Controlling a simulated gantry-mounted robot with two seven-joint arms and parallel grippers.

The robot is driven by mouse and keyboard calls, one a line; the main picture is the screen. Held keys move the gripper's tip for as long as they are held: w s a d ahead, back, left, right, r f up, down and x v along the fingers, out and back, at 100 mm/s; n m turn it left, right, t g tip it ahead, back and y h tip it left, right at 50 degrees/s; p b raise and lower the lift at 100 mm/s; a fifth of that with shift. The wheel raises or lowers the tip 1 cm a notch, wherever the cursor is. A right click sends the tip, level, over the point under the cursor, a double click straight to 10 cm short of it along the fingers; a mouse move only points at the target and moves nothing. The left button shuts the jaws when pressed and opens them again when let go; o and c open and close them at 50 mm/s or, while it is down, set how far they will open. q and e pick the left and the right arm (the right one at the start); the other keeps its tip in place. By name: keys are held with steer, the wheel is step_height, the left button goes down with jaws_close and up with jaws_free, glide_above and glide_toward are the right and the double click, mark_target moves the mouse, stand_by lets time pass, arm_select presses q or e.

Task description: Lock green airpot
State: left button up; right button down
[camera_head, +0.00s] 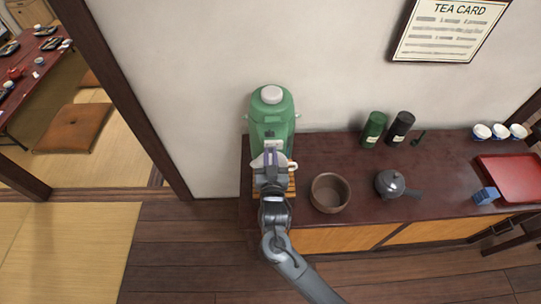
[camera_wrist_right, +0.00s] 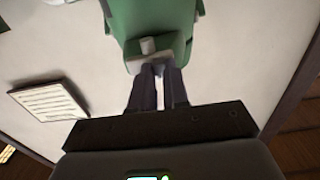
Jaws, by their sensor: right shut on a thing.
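The green airpot (camera_head: 272,108) stands upright at the left end of the dark counter, against the wall, with a pale round button (camera_head: 272,94) on top. In the right wrist view, the airpot (camera_wrist_right: 155,20) fills the top middle. A small pale lock piece (camera_wrist_right: 148,47) sticks out of its green front. My right gripper (camera_head: 271,158) is in front of the airpot, and in the wrist view its dark fingertips (camera_wrist_right: 158,68) are close together at this piece, shut on it. The fingers partly hide the piece, so its exact position is unclear. My left gripper is not in view.
On the counter (camera_head: 330,155) are a brown bowl (camera_head: 330,193), a dark teapot (camera_head: 390,184), two canisters (camera_head: 374,129), several small cups (camera_head: 499,131), a blue block (camera_head: 486,196) and a red tray (camera_head: 510,178). A tea card (camera_head: 450,30) hangs on the wall.

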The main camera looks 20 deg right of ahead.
steer(key=shift+s+d+p, duration=0.25)
steer(key=shift+d+p, duration=0.3)
steer(key=shift+d, duration=0.1)
steer(key=shift+s+d+p, duration=0.2)
steer(key=shift+d+p, duration=0.3)
steer(key=shift+d, duration=0.1)
steer(key=c, duration=1.1)
jaws_free()
